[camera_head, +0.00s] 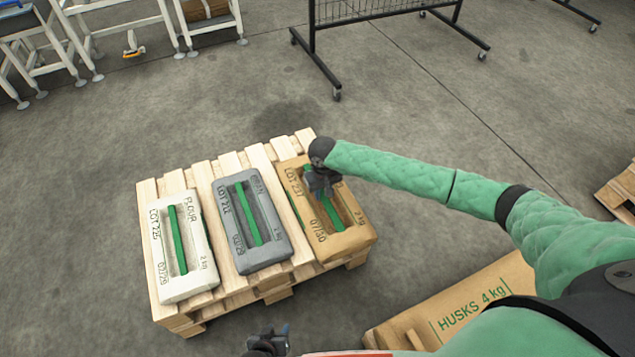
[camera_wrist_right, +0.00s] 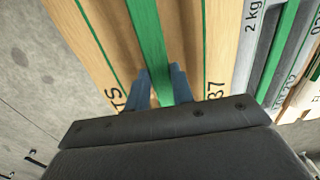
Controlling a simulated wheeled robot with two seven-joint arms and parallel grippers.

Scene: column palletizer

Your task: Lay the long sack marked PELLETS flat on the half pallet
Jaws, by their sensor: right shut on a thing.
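A tan sack (camera_head: 345,246) lies along the right side of the wooden half pallet (camera_head: 203,175), beside a grey sack (camera_head: 262,258). It has a green strip down its middle and print reading "LOT 237" and "2 kg"; its name is mostly hidden, but letters ending in "TS" show in the right wrist view (camera_wrist_right: 88,70). My right gripper (camera_head: 322,185) is shut on the green strip of this tan sack, one finger on each side in the wrist view (camera_wrist_right: 160,82). I cannot tell whether the sack's underside touches the slats. My left gripper (camera_head: 270,343) is at the bottom edge, partly cut off.
A white FLOUR sack (camera_head: 188,287) lies at the pallet's left, the grey one in the middle. A tan HUSKS 4 kg package (camera_head: 475,300) is at lower right, partly behind my arm. Another pallet (camera_head: 620,190) is at the right edge. A wheeled rack (camera_head: 335,70) stands behind; floor between is clear.

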